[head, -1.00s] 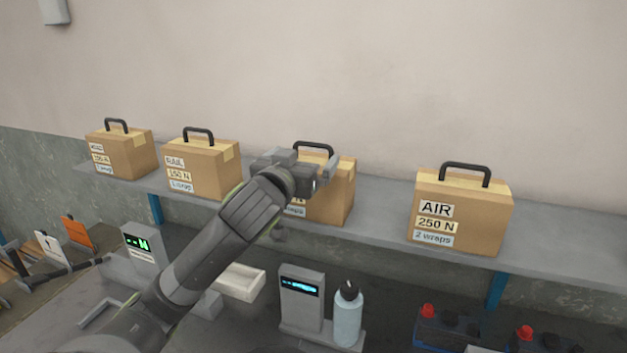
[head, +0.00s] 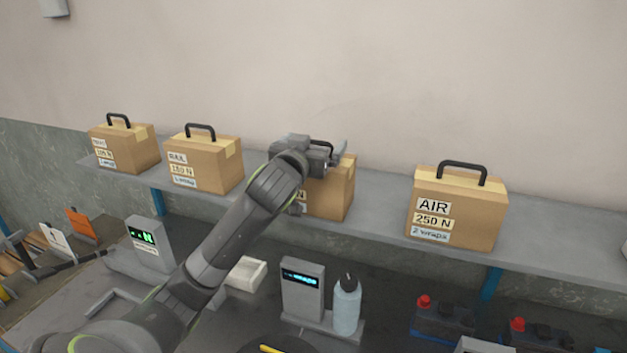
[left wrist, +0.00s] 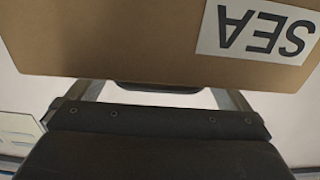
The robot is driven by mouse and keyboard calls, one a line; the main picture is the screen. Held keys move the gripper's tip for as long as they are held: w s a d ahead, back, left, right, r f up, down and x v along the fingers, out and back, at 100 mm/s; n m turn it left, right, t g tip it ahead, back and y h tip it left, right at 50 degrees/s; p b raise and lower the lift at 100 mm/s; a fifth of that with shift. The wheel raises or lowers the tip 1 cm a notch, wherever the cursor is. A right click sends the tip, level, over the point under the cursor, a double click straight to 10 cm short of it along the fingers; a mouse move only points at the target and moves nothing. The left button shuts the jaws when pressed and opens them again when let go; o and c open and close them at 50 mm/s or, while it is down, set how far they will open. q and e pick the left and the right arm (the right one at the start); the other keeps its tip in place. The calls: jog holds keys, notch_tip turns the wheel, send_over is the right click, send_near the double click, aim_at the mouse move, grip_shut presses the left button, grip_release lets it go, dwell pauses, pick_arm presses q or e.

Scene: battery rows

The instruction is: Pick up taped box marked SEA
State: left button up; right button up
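The SEA box (head: 337,199) is a brown taped carton with a dark handle on the shelf, third from the left. In the head view my left arm covers much of its front and label. In the left wrist view the box (left wrist: 120,40) fills the top, with its SEA label upside down. My left gripper (head: 332,152) is at the top of this box, by its handle. In the left wrist view its two fingers (left wrist: 158,94) are wide apart, with part of the dark handle (left wrist: 160,87) showing between them. My right gripper is not in view.
The AIR box (head: 457,208) stands to the right on the shelf (head: 380,222); the RAIL box (head: 204,163) and another box (head: 124,149) stand to the left. Below are a blue bottle (head: 347,305), display units (head: 302,289) and batteries (head: 443,318). A wall is behind.

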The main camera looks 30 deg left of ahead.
pick_arm(q)
jog(key=c, duration=1.9)
jog(key=shift+r, duration=0.25)
jog(key=shift+w, duration=0.1)
